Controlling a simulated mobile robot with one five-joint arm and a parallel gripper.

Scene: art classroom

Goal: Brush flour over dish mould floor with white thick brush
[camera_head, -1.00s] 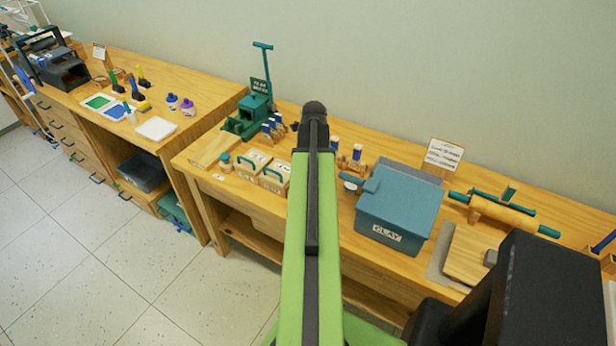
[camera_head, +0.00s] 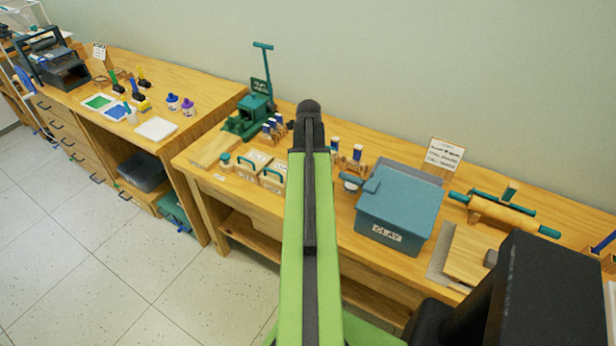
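Two wooden blocks with teal handles and pale labels, possibly moulds, stand side by side on the right bench: the left one (camera_head: 251,161) and the right one (camera_head: 273,176). I cannot tell which, if either, is the dish mould, and no mould floor shows. Small blue-and-white upright items (camera_head: 357,153) stand right of my arm; I cannot tell whether one is the white thick brush. No flour can be made out. My green arm reaches up the middle over the bench. Its dark far end shows, but my gripper's fingers do not.
A teal lidded box marked CLAY (camera_head: 397,212) stands right of my arm. A rolling pin (camera_head: 502,213) lies beyond it. A green press (camera_head: 249,118) stands at the back left. The left bench (camera_head: 205,103) holds paint trays and bottles. Bare floor (camera_head: 70,240) lies at lower left.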

